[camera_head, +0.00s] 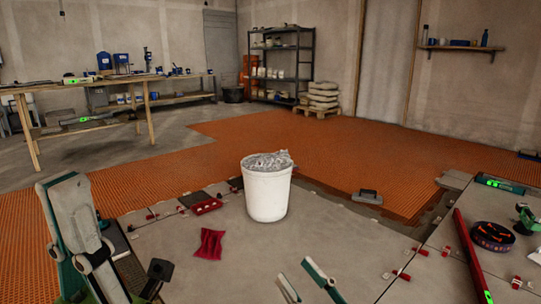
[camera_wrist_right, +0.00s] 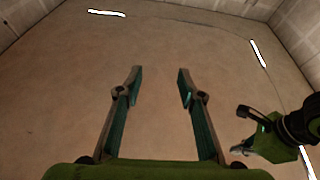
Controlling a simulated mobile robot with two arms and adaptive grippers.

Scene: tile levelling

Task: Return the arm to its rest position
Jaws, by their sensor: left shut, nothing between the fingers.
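My left gripper (camera_head: 68,195) stands large and close at the lower left of the head view, pointing up. Its fingers are shut with nothing between them. My right gripper (camera_head: 297,270) shows only its two fingertips at the bottom middle of the head view, also pointing up. In the right wrist view it (camera_wrist_right: 159,75) is open and empty, with a clear gap between the fingers. Behind the fingers there is only the ceiling with light strips.
A white bucket (camera_head: 266,195) with grey filling stands on the grey tiles (camera_head: 225,265), beyond my right fingertips. A red cloth (camera_head: 210,244) lies left of it. Orange matting (camera_head: 290,138) spreads behind.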

